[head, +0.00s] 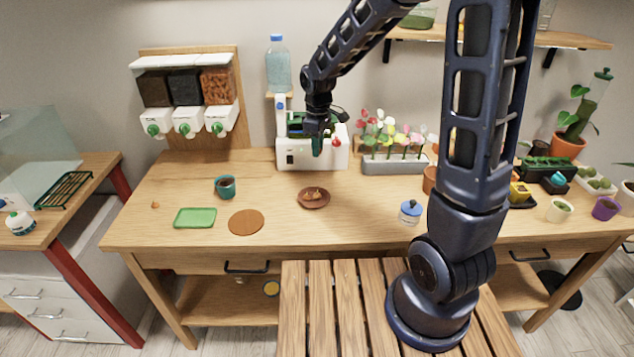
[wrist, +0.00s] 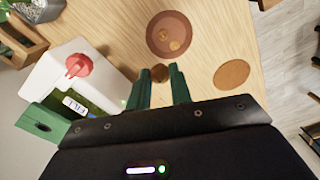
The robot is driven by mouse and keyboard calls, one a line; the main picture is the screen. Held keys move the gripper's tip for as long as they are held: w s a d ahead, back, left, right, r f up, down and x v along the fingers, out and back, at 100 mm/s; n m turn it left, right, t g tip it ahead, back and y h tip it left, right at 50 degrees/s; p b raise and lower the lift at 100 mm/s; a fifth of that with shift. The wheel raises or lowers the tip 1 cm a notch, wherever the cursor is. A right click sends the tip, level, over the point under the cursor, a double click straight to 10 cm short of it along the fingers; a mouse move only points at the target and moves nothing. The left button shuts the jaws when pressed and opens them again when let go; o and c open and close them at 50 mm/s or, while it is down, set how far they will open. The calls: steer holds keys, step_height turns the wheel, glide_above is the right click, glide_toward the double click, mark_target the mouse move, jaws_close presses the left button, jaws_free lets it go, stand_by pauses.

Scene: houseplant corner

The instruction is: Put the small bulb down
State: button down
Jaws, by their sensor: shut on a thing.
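My gripper (head: 317,147) is in front of the white machine on the table. In the wrist view its two green fingers (wrist: 160,86) are shut on a small round brown bulb (wrist: 160,73), held at the fingertips. I cannot make out the held bulb in the head view. A brown saucer (head: 301,199) with bulbs (head: 314,194) in it stands on the table, below my gripper in the picture. In the wrist view the saucer (wrist: 153,44) is just beyond the held bulb. Another small brown piece (head: 155,205) lies at the table's left.
The white machine (head: 297,158) with a red knob (wrist: 78,65) is close beside my gripper. A round cork mat (head: 246,222), green tray (head: 195,218) and teal cup (head: 225,187) stand left of the saucer. A blue-lidded jar (head: 410,212) is to its right. Table around the saucer is clear.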

step_height(320, 180, down, 13)
stand_by(0.6)
steer(key=shift+f, duration=0.6)
steer(key=c, duration=1.3)
jaws_free()
steer(key=shift+o, duration=0.2)
steer(key=shift+r, duration=0.1)
step_height(320, 180, up, 13)
steer(key=shift+w+d+r, duration=0.1)
steer(key=shift+r, duration=0.05)
